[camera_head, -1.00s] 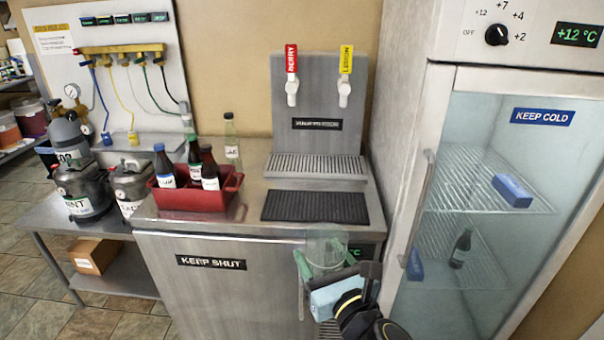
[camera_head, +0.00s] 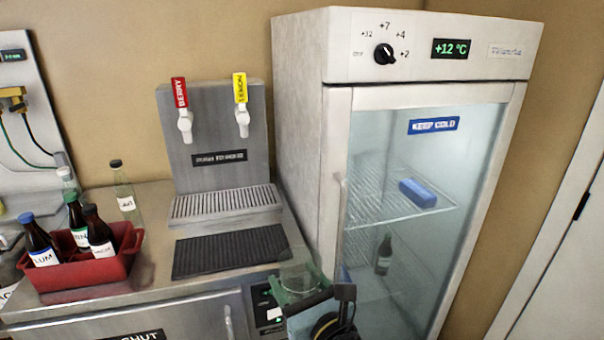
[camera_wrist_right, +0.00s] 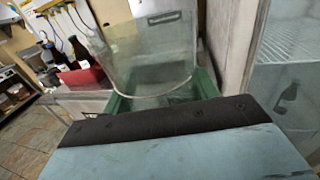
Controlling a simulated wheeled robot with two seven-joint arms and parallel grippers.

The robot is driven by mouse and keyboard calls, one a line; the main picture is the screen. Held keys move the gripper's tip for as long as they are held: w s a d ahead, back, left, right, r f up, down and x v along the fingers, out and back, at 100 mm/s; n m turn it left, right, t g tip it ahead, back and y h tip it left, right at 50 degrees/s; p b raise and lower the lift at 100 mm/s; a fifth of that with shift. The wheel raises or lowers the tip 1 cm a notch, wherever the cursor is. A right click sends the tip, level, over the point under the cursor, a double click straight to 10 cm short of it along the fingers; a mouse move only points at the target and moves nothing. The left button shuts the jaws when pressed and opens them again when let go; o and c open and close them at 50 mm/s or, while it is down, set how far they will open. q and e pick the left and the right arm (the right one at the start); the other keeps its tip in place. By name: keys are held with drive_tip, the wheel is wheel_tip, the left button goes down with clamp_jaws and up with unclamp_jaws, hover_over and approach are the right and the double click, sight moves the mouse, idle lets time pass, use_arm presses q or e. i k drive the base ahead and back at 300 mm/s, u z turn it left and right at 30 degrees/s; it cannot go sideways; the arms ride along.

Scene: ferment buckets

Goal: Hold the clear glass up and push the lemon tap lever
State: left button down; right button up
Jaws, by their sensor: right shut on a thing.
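The clear glass (camera_head: 297,277) is in my right gripper (camera_head: 296,288), which is shut on it with green fingers around its sides, in front of the counter's front edge. The glass also shows upright and large in the right wrist view (camera_wrist_right: 155,60), and it looks empty. The lemon tap lever (camera_head: 240,88) is yellow and stands upright on the right of the tap panel, above its white spout (camera_head: 243,122). The glass is apart from the tap, lower and nearer to me. My left gripper is not in view.
The red berry tap lever (camera_head: 179,93) is left of the lemon one. Below are a drip grate (camera_head: 224,203) and a black mat (camera_head: 231,250). A red crate of bottles (camera_head: 105,272) stands at left. The tall glass-door fridge (camera_head: 310,150) blocks the right side.

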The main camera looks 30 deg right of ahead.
sight(240, 83)
drive_tip(key=z, duration=0.25)
drive_tip(key=i, duration=1.35)
drive_tip(key=u, duration=0.3)
